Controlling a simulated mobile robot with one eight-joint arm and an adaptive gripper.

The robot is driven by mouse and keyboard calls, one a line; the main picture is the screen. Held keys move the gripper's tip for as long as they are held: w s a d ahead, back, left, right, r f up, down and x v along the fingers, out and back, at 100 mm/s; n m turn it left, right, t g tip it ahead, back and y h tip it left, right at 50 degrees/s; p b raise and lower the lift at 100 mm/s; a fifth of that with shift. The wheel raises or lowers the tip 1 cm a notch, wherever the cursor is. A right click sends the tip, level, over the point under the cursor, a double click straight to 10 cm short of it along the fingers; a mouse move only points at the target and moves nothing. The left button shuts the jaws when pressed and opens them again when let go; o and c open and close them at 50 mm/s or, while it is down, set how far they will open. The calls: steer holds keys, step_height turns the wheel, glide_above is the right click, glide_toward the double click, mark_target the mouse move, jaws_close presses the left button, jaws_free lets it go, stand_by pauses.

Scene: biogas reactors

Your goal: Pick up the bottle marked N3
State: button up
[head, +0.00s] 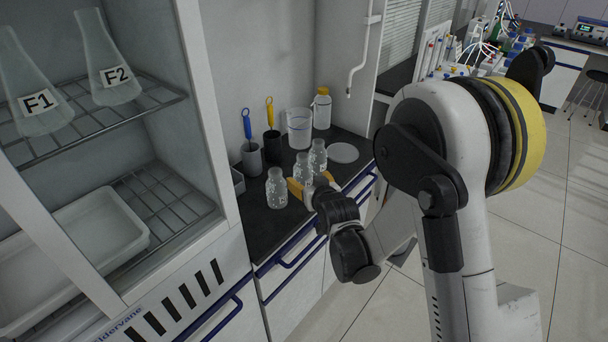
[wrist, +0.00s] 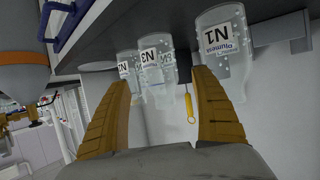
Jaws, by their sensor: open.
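Three clear bottles stand in a row on the dark counter. In the wrist view, which is upside down, the bottle labelled N3 (wrist: 158,80) is in the middle, between my fingertips in the picture. The bottle labelled N1 (wrist: 232,70) is to its right, beyond my right finger; another bottle (wrist: 128,62) is to its left, its label hard to read. In the head view the middle bottle (head: 301,168) stands just behind my gripper (head: 310,183), with N1 (head: 277,189) at left. My gripper is open and empty; I cannot tell whether it touches a bottle.
Behind the bottles are a grey cup (head: 252,160), a dark cup (head: 272,145), a clear beaker (head: 299,130) and a yellow-capped bottle (head: 322,110). A flat round lid (head: 343,153) lies at right. The glassware cabinet (head: 205,130) stands close at left.

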mark_target(305, 174)
steer(key=b+x, duration=0.1)
steer(key=x, duration=0.2)
steer(key=b+x, duration=0.1)
steer(key=x, duration=0.2)
steer(key=shift+w+a, duration=0.1)
steer(key=shift+w, duration=0.35)
steer(key=shift+r, duration=0.1)
steer(key=c, duration=1.4)
